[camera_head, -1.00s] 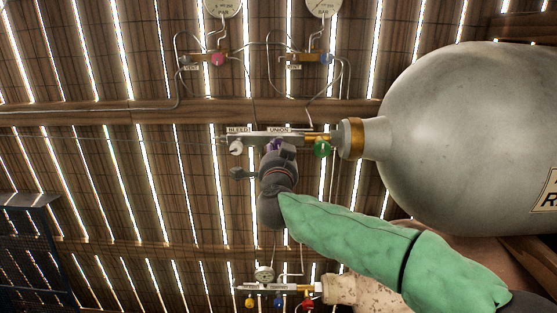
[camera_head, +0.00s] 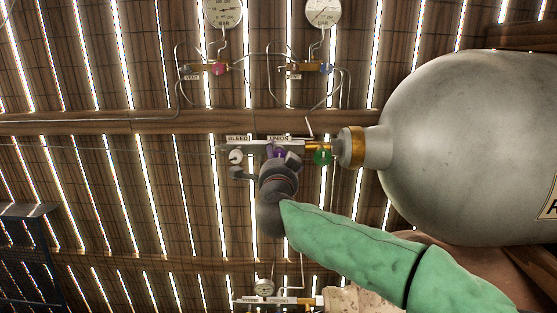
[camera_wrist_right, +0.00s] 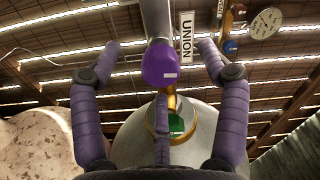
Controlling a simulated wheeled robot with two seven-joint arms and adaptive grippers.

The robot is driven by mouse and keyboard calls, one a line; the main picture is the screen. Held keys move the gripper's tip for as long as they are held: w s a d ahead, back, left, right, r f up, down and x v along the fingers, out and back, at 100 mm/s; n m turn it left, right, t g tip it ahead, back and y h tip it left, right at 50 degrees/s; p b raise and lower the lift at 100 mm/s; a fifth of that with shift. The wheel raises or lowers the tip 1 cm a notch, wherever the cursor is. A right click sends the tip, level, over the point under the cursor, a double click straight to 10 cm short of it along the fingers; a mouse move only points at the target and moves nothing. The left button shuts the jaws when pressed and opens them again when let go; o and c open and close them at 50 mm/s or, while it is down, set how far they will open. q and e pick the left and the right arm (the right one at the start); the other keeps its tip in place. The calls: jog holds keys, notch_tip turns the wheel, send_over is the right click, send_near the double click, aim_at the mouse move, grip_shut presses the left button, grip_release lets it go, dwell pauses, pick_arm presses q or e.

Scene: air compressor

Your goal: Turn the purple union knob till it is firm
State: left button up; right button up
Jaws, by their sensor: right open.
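The purple union knob (camera_head: 279,153) sits on the manifold under the UNION label, in the middle of the head view. In the right wrist view the purple knob (camera_wrist_right: 162,64) is large and carries a small white mark. My right gripper (camera_head: 272,166) is at the knob, coming from below. In the right wrist view the right gripper (camera_wrist_right: 158,48) is open, with one finger on each side of the knob and visible gaps between. A third finger stands below the knob in the picture. My left gripper is not in view.
A white knob (camera_head: 236,157) under BLEED is left of the union knob. A green knob (camera_head: 322,157) is close on its right. A large grey tank (camera_head: 470,150) fills the right side. Gauges (camera_head: 323,12) and thin pipes are above; another manifold (camera_head: 275,300) is below.

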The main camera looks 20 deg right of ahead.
jog(key=v, duration=1.7)
jog(key=w+a+f+n+g+y+b, duration=0.1)
jog(key=w+a+f+n+b, duration=0.3)
jog(key=f, duration=0.8)
jog(key=w+f+n+g+y+b, duration=0.1)
jog(key=w+f+n+y, duration=0.15)
jog(key=w+f, duration=0.6)
jog(key=s+f+n+g+y+b, duration=0.1)
jog(key=s+f+n+g+b, duration=0.1)
jog(key=f, duration=1.3)
jog(key=s+f+n+g+y+b, duration=0.1)
jog(key=f+n+g, duration=0.1)
jog(key=f, duration=1.2)
jog(key=s+f+n+g+y+b, duration=0.15)
jog(key=s+f, duration=0.25)
jog(key=f, duration=0.4)
jog(key=s+d+f+g+h+b, duration=0.1)
jog(key=s+f+g, duration=0.25)
jog(key=f, duration=0.45)
jog(key=s+f+n+g+y+b, duration=0.1)
jog(key=s+f+b, duration=0.1)
jog(key=s+f, duration=0.45)
jog(key=s+f+g+y+b, duration=0.2)
jog(key=s+f+g, duration=0.3)
jog(key=s+f, duration=0.8)
jog(key=shift+s+a+f+n, duration=0.2)
jog(key=shift+s+a+n, duration=0.2)
jog(key=shift+s, duration=0.25)
